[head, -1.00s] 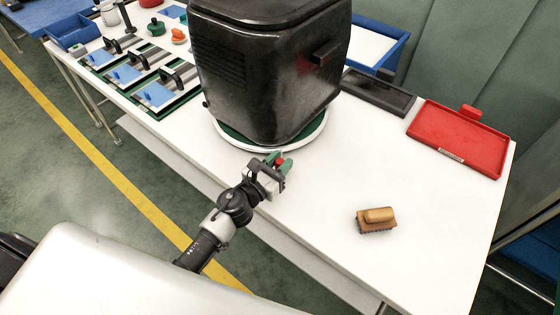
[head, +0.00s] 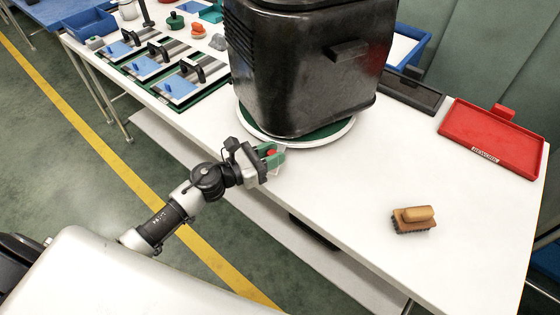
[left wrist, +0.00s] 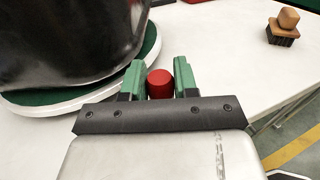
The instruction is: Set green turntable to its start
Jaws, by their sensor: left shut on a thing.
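The green turntable (head: 340,133) has a green top and a white rim, and stands on the white table under a large black fryer-like unit (head: 300,75). In the left wrist view its edge (left wrist: 40,101) shows at the left. My left gripper (head: 270,154), with green fingers, is at the front left of the rim. It is shut on a red knob (left wrist: 160,84), which shows between the fingers in the left wrist view. I cannot see how the knob joins the turntable. My right gripper is not in view.
A wooden brush (head: 413,218) lies on the table at the right. A red tray (head: 520,163) and a dark tray (head: 415,94) lie behind it. Several panels with black handles (head: 185,75) stand at the left.

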